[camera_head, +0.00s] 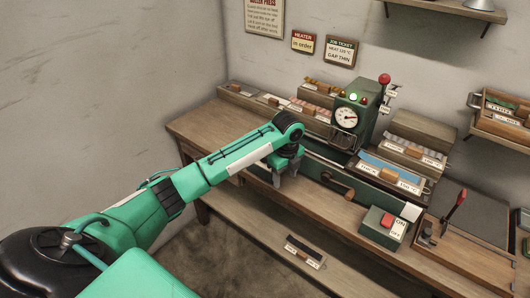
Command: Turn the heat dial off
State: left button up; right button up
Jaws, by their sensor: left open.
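A green control box (368,103) stands on the wooden bench, with a round white-faced dial (345,116) on its front. The dial's pointer is too small to read. My left gripper (284,180) reaches in from the left and points down over the bench's front edge, left of and nearer than the box. It is open and empty, apart from the dial. My right gripper is out of view.
A green switch box (378,235) with a red button and an ON label sits at the bench front. A red-handled lever (455,207) stands right of it. Wooden trays of labelled strips (410,152) lie beside the control box. A lower shelf (270,226) runs beneath.

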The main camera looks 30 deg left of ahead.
pick_arm(q)
jog(key=w+a+r+m, duration=0.1)
jog(key=w+a+r, duration=0.2)
jog(key=a+r, duration=0.35)
jog(key=w+a+r+m, duration=0.2)
jog(key=w+a+r, duration=0.1)
jog(key=a+r, duration=0.3)
jog(key=shift+n, duration=0.3)
jog(key=f, duration=0.3)
jog(key=f+p, duration=0.1)
jog(key=f, duration=0.3)
jog(key=d+f, duration=0.1)
jog(key=f, duration=0.3)
jog(key=shift+s+d+p, duration=0.1)
jog(key=shift+s+p, duration=0.15)
jog(key=shift+p, duration=0.15)
jog(key=shift+f, duration=0.65)
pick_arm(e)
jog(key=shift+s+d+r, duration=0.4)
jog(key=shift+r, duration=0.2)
pick_arm(q)
jog(key=c, duration=1)
